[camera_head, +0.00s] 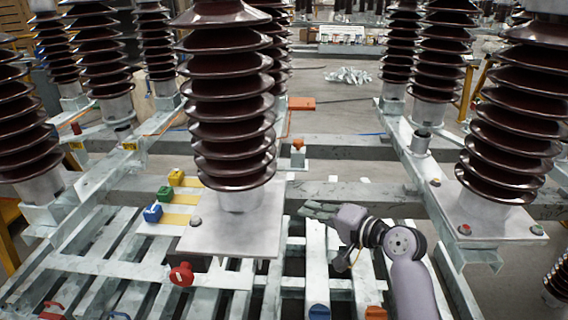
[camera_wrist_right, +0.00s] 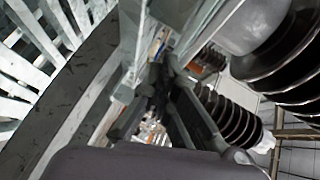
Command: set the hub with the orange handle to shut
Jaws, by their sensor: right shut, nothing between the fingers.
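An orange handle (camera_head: 376,312) shows at the bottom edge of the head view, right of a blue one; it is cut off, so its setting cannot be told. Another orange-topped part (camera_head: 298,145) stands on a small pale block behind the central insulator. I cannot tell which is the hub named. My right gripper (camera_head: 308,210) is shut and empty, above the frame right of the central insulator's plate, apart from both orange parts. Its dark fingers also show in the right wrist view (camera_wrist_right: 161,76), where no orange handle can be made out clearly. My left gripper is out of view.
Tall brown ribbed insulators (camera_head: 228,95) stand on grey steel beams. Yellow, green and blue blocks (camera_head: 165,193) sit left of the central plate (camera_head: 235,225). A red knob (camera_head: 181,274) and a blue handle (camera_head: 319,311) are at the front. The slatted frame has gaps.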

